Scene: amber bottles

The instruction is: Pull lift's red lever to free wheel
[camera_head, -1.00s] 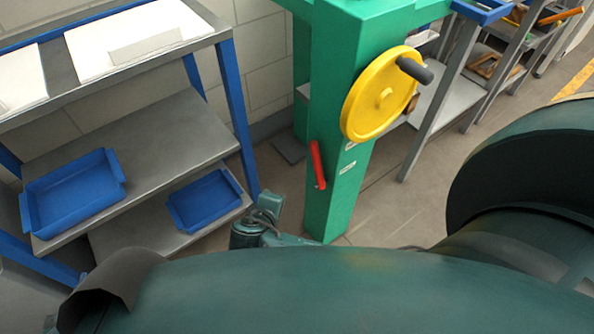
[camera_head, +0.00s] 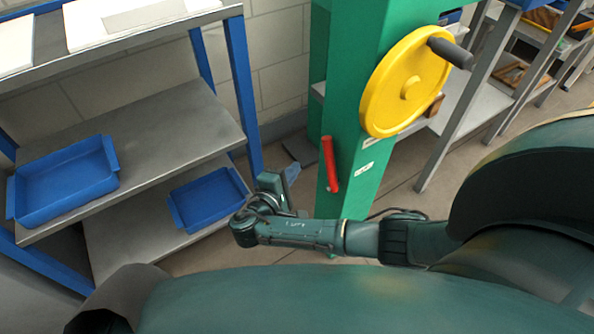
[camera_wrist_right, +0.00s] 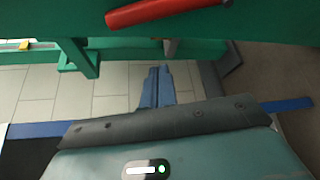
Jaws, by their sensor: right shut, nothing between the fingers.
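The red lever (camera_head: 330,163) hangs nearly upright on the front of the green lift column (camera_head: 350,100), its upper end leaning slightly left. The yellow wheel (camera_head: 405,88) with a dark handle is on the column above and right of it. My right gripper (camera_head: 291,172) is shut and empty, just left of the lever and apart from it. In the right wrist view the lever (camera_wrist_right: 165,11) crosses the top edge, and the shut blue-grey fingers (camera_wrist_right: 157,84) point toward the floor gap below it. My left gripper is not in view.
A steel shelf with blue legs (camera_head: 240,90) stands at the left, holding blue trays (camera_head: 65,185) (camera_head: 208,200). Other benches (camera_head: 455,130) stand behind the column at the right. Tiled floor shows between them.

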